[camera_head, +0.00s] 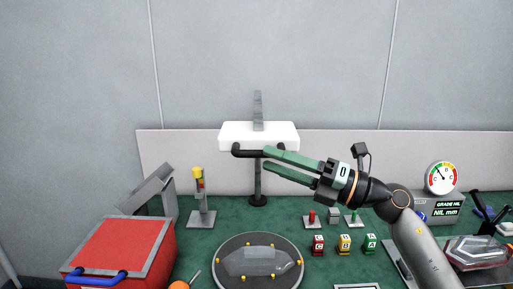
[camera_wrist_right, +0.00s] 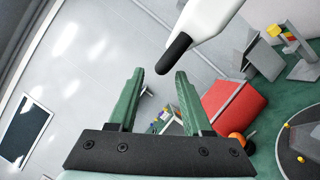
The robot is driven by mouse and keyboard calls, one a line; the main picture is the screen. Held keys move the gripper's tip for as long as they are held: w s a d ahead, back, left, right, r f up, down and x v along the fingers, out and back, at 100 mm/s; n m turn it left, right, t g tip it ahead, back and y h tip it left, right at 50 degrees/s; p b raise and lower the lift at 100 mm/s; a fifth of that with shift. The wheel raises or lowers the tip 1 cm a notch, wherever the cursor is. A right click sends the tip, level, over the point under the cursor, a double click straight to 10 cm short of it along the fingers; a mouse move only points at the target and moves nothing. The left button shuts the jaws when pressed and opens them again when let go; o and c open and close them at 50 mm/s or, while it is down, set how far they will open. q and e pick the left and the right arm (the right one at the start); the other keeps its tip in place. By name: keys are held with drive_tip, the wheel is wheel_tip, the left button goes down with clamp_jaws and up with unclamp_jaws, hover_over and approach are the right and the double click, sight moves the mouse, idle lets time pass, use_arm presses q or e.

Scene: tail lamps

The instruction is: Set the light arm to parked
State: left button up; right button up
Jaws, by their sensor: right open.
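The light arm has a white lamp head (camera_head: 258,134) on a dark upright post (camera_head: 257,184) behind the round plate. A black handle bar (camera_head: 246,153) runs along the front of the head. My right gripper (camera_head: 266,159) reaches in from the right with green fingers open, its tips just below the head and partly in front of the bar. In the right wrist view the white head (camera_wrist_right: 208,16) and the black bar end (camera_wrist_right: 174,54) show ahead, the bar end appearing between the open fingertips (camera_wrist_right: 160,73). I cannot tell whether they touch. My left gripper is out of view.
A red box (camera_head: 118,247) with a blue handle stands at left, beside a signal stand (camera_head: 201,217). A round dark plate (camera_head: 228,245) lies front centre. Small lettered blocks (camera_head: 344,244), a dial gauge (camera_head: 441,177) and a clear-lidded case (camera_head: 477,251) are at right.

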sight(256, 154)
drive_tip(key=shift+x, duration=2.3)
drive_tip(key=shift+c, duration=0.2)
clamp_jaws()
